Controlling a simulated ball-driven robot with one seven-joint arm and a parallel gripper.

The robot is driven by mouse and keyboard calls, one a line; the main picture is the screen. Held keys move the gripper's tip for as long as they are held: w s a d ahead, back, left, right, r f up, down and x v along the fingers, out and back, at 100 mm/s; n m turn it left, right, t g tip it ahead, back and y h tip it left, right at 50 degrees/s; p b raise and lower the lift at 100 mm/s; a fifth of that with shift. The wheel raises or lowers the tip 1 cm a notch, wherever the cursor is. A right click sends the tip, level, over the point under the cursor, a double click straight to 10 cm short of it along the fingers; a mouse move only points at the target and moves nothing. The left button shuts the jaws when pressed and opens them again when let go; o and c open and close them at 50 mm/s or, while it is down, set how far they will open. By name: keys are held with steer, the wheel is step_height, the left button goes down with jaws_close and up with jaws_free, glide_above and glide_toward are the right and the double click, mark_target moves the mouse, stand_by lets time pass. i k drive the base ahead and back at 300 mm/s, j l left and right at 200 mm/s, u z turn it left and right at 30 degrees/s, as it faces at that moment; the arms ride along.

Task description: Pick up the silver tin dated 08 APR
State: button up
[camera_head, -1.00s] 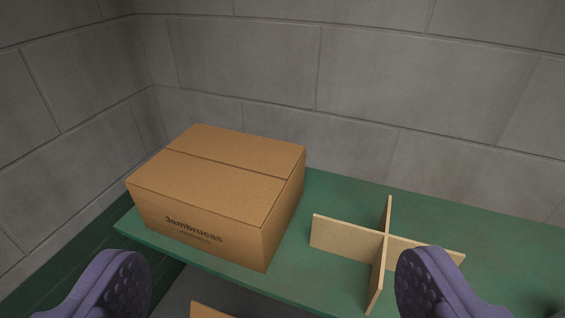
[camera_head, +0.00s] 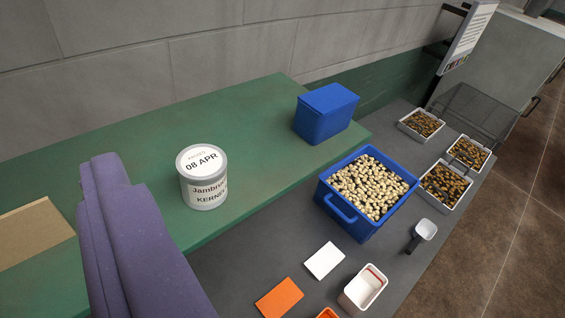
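The silver tin (camera_head: 203,178) stands upright on the green shelf near its front edge. Its pale lid reads "08 APR", and its label shows "Jambru" and "KERNEL" in part. My gripper (camera_head: 112,185) shows as purple padded finger shapes close to the camera at the lower left. It appears left of the tin in the picture, with a strip of green shelf showing between them. The fingers overlap in this view, so their opening is not clear. Nothing is seen held.
A tan panel (camera_head: 32,236) lies left. A blue lidded box (camera_head: 326,112) stands at the shelf's right end. The grey lower surface holds a blue crate (camera_head: 340,208) of pale nuts, white trays (camera_head: 420,124) of brown pieces, a scoop (camera_head: 424,230), cards and a white tub (camera_head: 362,289).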

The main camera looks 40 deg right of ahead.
mark_target(202, 168)
steer(key=z, duration=0.45)
steer(key=i+l+z, duration=0.1)
steer(key=l, duration=0.2)
steer(key=i+l, duration=0.1)
steer(key=l, duration=0.25)
steer(key=l+z, duration=0.15)
steer(key=l, duration=0.15)
steer(key=i, duration=0.05)
